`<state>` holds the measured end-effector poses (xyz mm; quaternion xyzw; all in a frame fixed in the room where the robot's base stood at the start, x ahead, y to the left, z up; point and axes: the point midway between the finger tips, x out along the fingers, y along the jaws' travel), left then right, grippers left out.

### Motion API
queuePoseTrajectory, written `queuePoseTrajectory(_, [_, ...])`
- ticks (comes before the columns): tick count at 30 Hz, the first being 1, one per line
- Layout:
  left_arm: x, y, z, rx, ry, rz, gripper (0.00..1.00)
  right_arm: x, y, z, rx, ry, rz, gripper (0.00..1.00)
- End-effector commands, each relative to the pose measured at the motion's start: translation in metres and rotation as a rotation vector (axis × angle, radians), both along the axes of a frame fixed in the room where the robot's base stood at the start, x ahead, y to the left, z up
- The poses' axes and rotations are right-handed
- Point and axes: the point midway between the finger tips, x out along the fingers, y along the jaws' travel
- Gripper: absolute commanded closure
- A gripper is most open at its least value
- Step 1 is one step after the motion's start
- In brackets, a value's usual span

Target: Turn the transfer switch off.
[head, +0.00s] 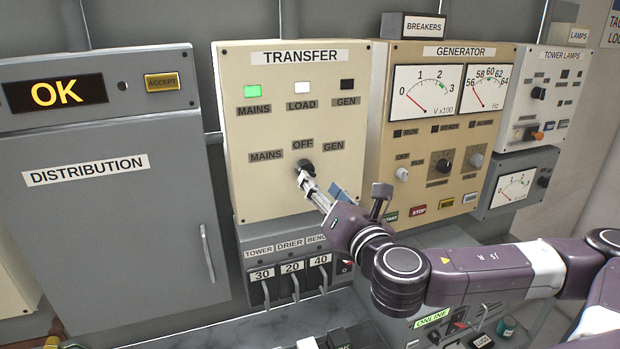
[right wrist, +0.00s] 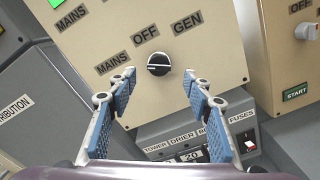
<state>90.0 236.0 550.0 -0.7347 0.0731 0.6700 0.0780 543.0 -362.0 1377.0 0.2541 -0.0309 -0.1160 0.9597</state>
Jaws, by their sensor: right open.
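The transfer switch (right wrist: 158,64) is a round black knob with a pale line on the beige TRANSFER panel (head: 240,195). In the right wrist view its line lies nearly level, with one end towards the MAINS label (right wrist: 111,63) and not towards the OFF label (right wrist: 146,33). In the head view the knob (head: 304,165) is partly covered by my right gripper (head: 305,181). My right gripper is open, its two fingertips to either side below the knob in the right wrist view (right wrist: 159,78), with a gap to it. My left gripper is out of view.
The green MAINS lamp (head: 252,91) and white LOAD lamp (head: 302,88) are lit; the GEN lamp (head: 347,85) is dark. Breaker levers (head: 293,285) sit below the panel. The GENERATOR panel (head: 425,165) stands at right, the DISTRIBUTION cabinet (head: 110,230) at left.

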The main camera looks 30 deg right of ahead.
Motion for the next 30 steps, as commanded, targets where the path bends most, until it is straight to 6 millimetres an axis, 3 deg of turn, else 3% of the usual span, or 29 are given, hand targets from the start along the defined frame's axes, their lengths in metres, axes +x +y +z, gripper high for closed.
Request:
queuePoseTrajectory(1, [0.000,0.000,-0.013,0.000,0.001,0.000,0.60,0.003,-0.001,-0.005,0.003,-0.006,-0.002,0.54])
queuePoseTrajectory(9, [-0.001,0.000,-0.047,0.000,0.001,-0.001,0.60,0.017,-0.003,-0.004,0.007,-0.007,0.005,0.54])
queuePoseTrajectory(12, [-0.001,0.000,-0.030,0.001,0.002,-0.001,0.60,0.033,-0.007,0.006,0.010,-0.001,0.004,0.54])
queuePoseTrajectory(19, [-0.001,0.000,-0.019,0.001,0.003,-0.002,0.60,0.060,-0.014,0.003,0.008,-0.001,0.004,0.54])
queuePoseTrajectory(30, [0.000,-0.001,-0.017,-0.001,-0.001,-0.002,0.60,0.067,-0.015,0.001,0.006,-0.002,0.004,0.54])
